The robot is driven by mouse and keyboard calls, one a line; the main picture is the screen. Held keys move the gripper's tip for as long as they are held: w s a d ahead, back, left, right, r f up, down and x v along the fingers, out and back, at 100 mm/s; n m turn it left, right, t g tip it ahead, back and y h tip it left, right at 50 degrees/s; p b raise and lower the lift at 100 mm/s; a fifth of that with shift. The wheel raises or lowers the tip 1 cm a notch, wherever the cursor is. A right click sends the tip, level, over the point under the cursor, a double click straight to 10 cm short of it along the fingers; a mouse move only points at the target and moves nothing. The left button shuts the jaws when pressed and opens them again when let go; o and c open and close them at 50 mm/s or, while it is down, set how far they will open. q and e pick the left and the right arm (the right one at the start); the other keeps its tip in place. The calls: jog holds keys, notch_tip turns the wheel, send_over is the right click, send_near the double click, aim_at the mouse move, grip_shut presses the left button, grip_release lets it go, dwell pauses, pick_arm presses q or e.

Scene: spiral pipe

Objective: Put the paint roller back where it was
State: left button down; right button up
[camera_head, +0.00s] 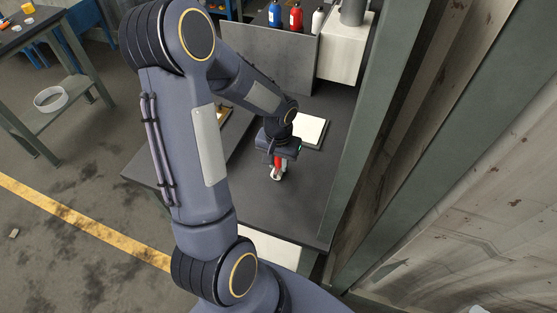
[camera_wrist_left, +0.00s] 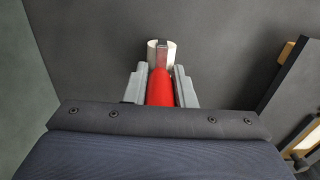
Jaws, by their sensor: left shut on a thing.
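The paint roller has a red handle (camera_wrist_left: 160,88) and a pale roller end, and it shows in the left wrist view between the two grey fingers. In the head view the paint roller (camera_head: 278,170) shows as a small red and white shape under my left wrist. My left gripper (camera_head: 279,157) is shut on the red handle, over the dark tabletop (camera_head: 300,195). In the left wrist view the gripper (camera_wrist_left: 160,82) has a finger on each side of the handle. I cannot tell if the roller touches the tabletop. My right gripper is not in view.
A white flat pad (camera_head: 311,131) lies behind the gripper. A grey panel (camera_head: 265,58) and a white box (camera_head: 343,50) stand at the back, near a red bottle (camera_head: 296,18) and a blue bottle (camera_head: 274,14). A green post (camera_head: 395,125) bounds the right side. The front tabletop is clear.

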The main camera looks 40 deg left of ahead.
pick_arm(q)
jog(key=shift+f, duration=0.2)
jog(key=c, duration=1.2)
grip_release()
jog(key=shift+r, duration=0.1)
